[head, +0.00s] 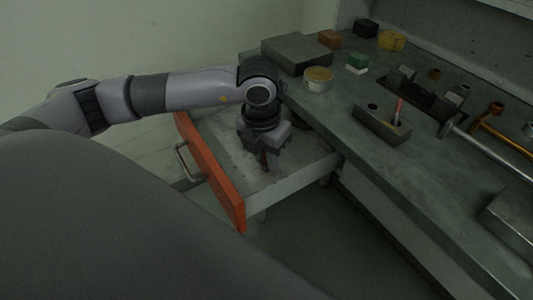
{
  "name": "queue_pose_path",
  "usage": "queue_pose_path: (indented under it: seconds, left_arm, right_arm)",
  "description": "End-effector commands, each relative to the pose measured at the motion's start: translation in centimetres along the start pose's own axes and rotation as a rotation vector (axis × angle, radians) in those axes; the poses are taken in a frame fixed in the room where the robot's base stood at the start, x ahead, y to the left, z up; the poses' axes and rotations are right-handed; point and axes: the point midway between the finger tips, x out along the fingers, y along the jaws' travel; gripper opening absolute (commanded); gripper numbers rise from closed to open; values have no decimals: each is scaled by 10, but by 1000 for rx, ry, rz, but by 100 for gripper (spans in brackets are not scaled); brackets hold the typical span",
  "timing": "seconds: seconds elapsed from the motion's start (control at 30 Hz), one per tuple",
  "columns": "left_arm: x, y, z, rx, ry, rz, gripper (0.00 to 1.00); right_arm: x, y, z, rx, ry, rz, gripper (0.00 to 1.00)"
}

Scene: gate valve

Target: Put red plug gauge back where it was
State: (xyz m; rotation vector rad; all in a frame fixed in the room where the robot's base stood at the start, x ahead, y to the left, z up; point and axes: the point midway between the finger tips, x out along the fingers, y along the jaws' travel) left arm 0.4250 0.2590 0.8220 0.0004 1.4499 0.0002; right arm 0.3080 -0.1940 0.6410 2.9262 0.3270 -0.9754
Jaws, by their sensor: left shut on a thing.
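My left gripper (264,160) points down into the open drawer and is shut on a small reddish-brown thing (264,158), mostly hidden between the fingers. I cannot tell whether this is the red plug gauge, or whether it touches the drawer floor. On the bench, a dark block (383,126) has a dark hole at its left. A thin red pin (398,112) stands upright at the block's right end. My right gripper is not in view.
The grey drawer (300,182) with an orange front (215,175) stands open left of the bench. A round tin (318,79), a grey case (297,52), a green-and-white block (357,64), a yellow thing (392,41) and hammer-like tools (493,124) lie on the bench.

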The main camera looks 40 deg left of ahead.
Motion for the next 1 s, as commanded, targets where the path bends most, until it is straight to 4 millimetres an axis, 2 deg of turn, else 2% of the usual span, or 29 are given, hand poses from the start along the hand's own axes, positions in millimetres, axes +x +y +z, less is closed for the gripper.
queue_pose_path:
  seconds: [0.03,0.07,0.13,0.43,0.57,0.67,1.0]
  left_arm:
    - [4,0,0,1,0,-1,0]
    - [3,0,0,1,0,0,27]
    - [2,0,0,1,0,0,49]
    - [1,0,0,1,0,0,49]
    - [-6,0,1,1,-2,-1,49]
    - [-22,0,1,1,-5,-2,49]
    - [-95,0,1,2,-5,-1,49]
  right_arm:
    - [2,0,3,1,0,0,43]
    - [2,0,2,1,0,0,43]
    - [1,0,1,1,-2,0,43]
    - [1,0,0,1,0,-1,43]
    - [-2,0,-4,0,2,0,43]
    - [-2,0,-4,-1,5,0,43]
    - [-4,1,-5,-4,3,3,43]
